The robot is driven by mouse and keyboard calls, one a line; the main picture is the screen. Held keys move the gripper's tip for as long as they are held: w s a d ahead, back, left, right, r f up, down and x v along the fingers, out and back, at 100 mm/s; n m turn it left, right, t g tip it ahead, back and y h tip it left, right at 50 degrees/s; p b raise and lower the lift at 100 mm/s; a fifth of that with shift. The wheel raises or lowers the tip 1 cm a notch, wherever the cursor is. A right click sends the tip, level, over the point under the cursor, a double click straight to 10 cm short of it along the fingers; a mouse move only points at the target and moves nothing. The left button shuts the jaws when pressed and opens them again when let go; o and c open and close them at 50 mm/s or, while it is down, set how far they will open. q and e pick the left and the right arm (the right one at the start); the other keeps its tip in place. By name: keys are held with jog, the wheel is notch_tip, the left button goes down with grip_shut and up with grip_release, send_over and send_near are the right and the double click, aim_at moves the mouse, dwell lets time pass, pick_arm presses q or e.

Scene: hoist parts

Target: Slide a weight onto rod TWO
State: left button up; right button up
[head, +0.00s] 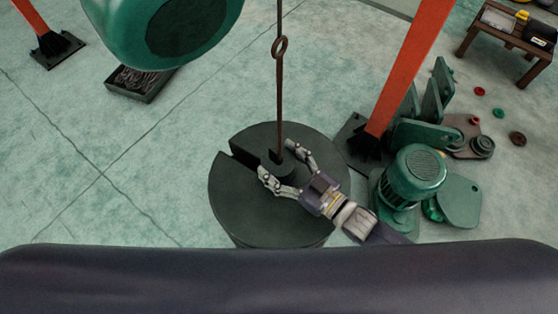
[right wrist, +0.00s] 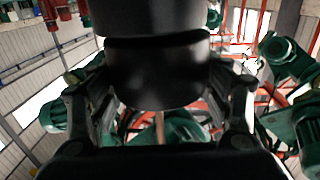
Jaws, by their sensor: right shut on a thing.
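A thin brown rod (head: 280,95) with a ring partway up comes down from the top of the head view to a small dark round piece. My right gripper (head: 277,159) is shut on this dark round weight (head: 287,168), with a finger on either side. The dark weight (right wrist: 158,75) also fills the middle of the right wrist view, between the fingers. Below it in the head view is a large dark slotted disc (head: 235,195), its slot opening to the upper left. I cannot tell whether the held piece is part of the disc. No rod label is readable. My left gripper is not in view.
A green rounded housing (head: 165,30) hangs at the upper left. An orange post (head: 405,80) stands close right of the disc. Green motor parts (head: 415,172) crowd the floor beside it. A dark tray (head: 140,84) lies at the left.

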jog(key=shift+a+r, duration=0.1)
jog(key=shift+r, duration=0.35)
jog(key=shift+w+f, duration=0.15)
jog(key=shift+f, duration=0.15)
